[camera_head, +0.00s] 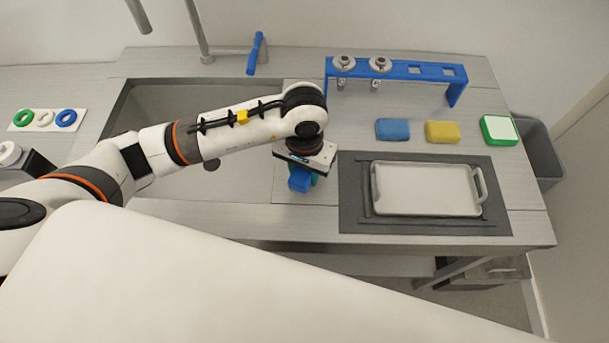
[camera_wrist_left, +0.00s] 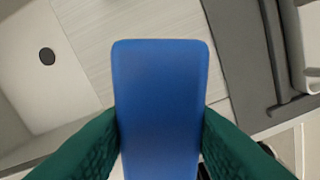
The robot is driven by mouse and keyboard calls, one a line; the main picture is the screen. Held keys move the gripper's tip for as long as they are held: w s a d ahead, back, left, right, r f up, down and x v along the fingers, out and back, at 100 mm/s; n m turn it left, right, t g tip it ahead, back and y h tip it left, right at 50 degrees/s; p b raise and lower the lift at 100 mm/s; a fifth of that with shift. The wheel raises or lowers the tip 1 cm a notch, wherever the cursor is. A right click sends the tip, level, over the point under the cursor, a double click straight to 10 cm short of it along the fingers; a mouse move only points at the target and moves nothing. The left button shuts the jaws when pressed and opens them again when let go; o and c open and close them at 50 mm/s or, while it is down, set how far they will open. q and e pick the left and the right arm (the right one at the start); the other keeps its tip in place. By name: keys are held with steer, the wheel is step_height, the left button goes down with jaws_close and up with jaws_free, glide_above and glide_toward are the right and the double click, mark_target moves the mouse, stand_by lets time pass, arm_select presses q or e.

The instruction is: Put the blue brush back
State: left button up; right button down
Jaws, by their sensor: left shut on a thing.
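My left gripper (camera_head: 302,170) is over the worktop between the sink and the dark mat. In the left wrist view, its dark green fingers are shut on the sides of a smooth blue block-like piece (camera_wrist_left: 160,95), which I take to be the blue brush. The blue brush also shows in the head view (camera_head: 299,182), below the gripper. Its underside is hidden, and I cannot tell whether it touches the worktop. My right gripper is not in view.
A grey tray (camera_head: 425,209) lies on the dark mat (camera_head: 352,222) at right. A blue sponge (camera_head: 393,130), a yellow sponge (camera_head: 442,132) and a green-white block (camera_head: 499,129) stand behind it. A blue rack (camera_head: 420,70) is at the back. The sink (camera_head: 232,190) is at left.

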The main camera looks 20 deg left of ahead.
mark_target(305, 180)
arm_select(q)
step_height(305, 180, down, 3)
steer(key=shift+f+p, duration=0.15)
steer(key=shift+p, duration=0.25)
steer(key=shift+f, duration=0.1)
steer(key=shift+f, duration=0.1)
steer(key=o, duration=0.5)
steer(key=shift+b, duration=0.3)
steer(key=o, duration=0.5)
steer(key=shift+c, duration=0.2)
